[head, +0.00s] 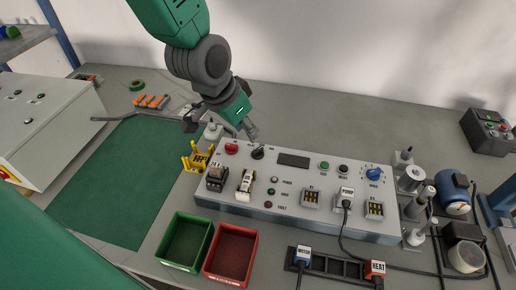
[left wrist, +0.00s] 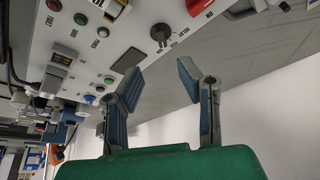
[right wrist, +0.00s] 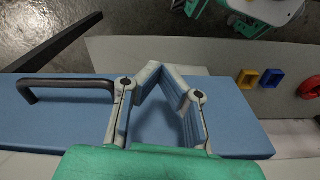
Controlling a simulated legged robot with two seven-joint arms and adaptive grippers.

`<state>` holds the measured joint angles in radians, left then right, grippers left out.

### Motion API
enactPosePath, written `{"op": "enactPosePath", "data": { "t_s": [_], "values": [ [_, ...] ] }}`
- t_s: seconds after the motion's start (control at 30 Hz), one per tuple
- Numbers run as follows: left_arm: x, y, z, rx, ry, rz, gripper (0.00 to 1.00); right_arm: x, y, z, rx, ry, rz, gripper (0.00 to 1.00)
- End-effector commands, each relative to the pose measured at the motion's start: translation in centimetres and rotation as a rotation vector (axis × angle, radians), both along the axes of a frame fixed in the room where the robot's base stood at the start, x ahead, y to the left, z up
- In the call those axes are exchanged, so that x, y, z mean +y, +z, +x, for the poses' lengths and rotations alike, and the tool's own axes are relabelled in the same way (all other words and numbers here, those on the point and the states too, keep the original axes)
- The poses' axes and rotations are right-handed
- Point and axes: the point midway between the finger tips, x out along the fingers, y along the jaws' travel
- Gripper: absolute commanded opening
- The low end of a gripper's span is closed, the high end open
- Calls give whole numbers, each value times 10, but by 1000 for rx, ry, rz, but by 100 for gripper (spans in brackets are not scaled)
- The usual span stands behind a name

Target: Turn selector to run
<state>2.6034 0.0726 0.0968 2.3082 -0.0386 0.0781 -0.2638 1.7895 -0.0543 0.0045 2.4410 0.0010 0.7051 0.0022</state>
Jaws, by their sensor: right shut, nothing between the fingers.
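The selector is a black knob (head: 258,153) on the sloped grey control panel (head: 215,203), just right of a red rotary switch (head: 231,148). My right gripper (right wrist: 165,70) is shut and empty, over a blue surface away from the panel.
The panel also carries a display (head: 293,160), buttons and a blue dial (head: 374,173). Green (head: 185,266) and red (head: 231,282) bins stand in front. A yellow holder (head: 196,158) is at its left. The blue surface has a black handle (right wrist: 65,82).

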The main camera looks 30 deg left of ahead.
Motion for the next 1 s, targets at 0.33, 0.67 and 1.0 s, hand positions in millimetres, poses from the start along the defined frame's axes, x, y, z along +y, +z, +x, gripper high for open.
{"op": "enactPosePath", "data": {
  "t_s": [0.33, 0.67, 1.0],
  "values": [
    [-9, -68, 24, 2, -1, 1, 32, 0, -10, 0, 0, 0, 0, 0],
    [-12, -89, 34, 0, -1, 0, 32, 0, -11, 0, 0, 0, 0, 0],
    [-12, -89, 34, 0, -1, 0, 0, 0, -11, 0, 0, 0, 0, 0]
  ]
}}
